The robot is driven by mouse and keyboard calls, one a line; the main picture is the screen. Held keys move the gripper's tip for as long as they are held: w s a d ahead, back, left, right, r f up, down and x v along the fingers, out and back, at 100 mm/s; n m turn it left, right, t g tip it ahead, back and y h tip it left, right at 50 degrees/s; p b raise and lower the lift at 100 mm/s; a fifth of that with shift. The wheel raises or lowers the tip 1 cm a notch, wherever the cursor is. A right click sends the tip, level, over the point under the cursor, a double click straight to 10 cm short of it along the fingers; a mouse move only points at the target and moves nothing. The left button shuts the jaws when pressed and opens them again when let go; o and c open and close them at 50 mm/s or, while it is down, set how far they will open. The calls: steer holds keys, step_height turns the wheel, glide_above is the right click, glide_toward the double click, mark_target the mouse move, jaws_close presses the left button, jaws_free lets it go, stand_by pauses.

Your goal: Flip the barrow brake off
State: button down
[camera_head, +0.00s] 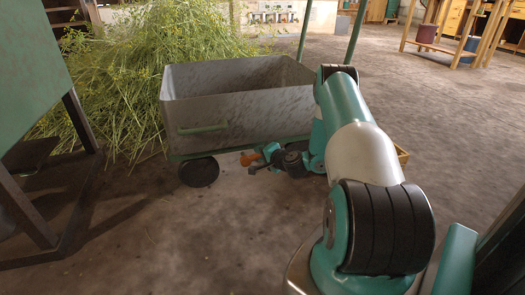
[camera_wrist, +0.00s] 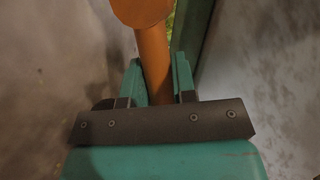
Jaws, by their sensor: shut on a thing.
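The barrow (camera_head: 230,110) is a grey metal box on a green frame with dark wheels, standing left of my arm in the head view. Its brake lever (camera_head: 250,158) is orange and sticks out low on the barrow's near side. My gripper (camera_head: 262,154) is at this lever. In the wrist view the orange brake lever (camera_wrist: 153,55) runs up between the two green fingers of my gripper (camera_wrist: 157,82) and ends in a round knob. The fingers are shut on its shaft. The lever's lower end is hidden behind the gripper body.
A heap of green herbs (camera_head: 130,70) lies behind and left of the barrow. A dark wheel (camera_head: 198,172) stands at its near corner. A green metal stand (camera_head: 40,110) is at the left edge. Wooden benches (camera_head: 465,30) are far right. The floor at right is largely clear.

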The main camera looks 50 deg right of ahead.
steer(key=c, duration=0.9)
jaws_free()
